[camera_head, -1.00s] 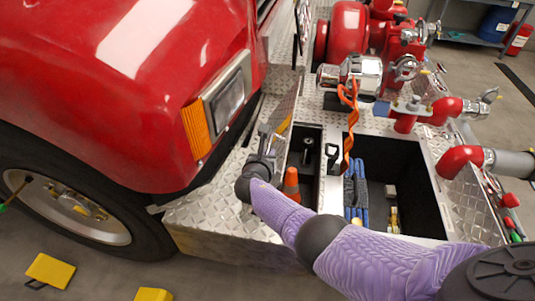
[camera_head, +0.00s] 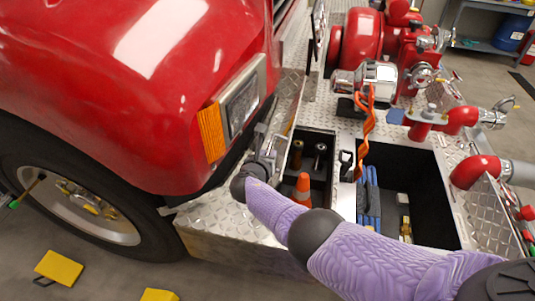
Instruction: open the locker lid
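The locker lid (camera_head: 291,112) is a diamond-plate panel standing steeply raised along the left side of the narrow locker compartment (camera_head: 318,192). The compartment is uncovered and shows an orange cone (camera_head: 303,188) and some small cylindrical items. My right gripper (camera_head: 263,143) is at the lid's left side, close to its lower near part. Its fingers are small and partly blurred into the lid, so I cannot tell whether they grip it.
A wide open bay (camera_head: 425,170) with blue hose lies right of the compartment, with another tilted diamond-plate panel (camera_head: 490,212) beyond it. The red truck fender (camera_head: 150,90) stands close on the left. Red pump fittings (camera_head: 400,60) are behind. Yellow chocks (camera_head: 59,267) lie on the floor.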

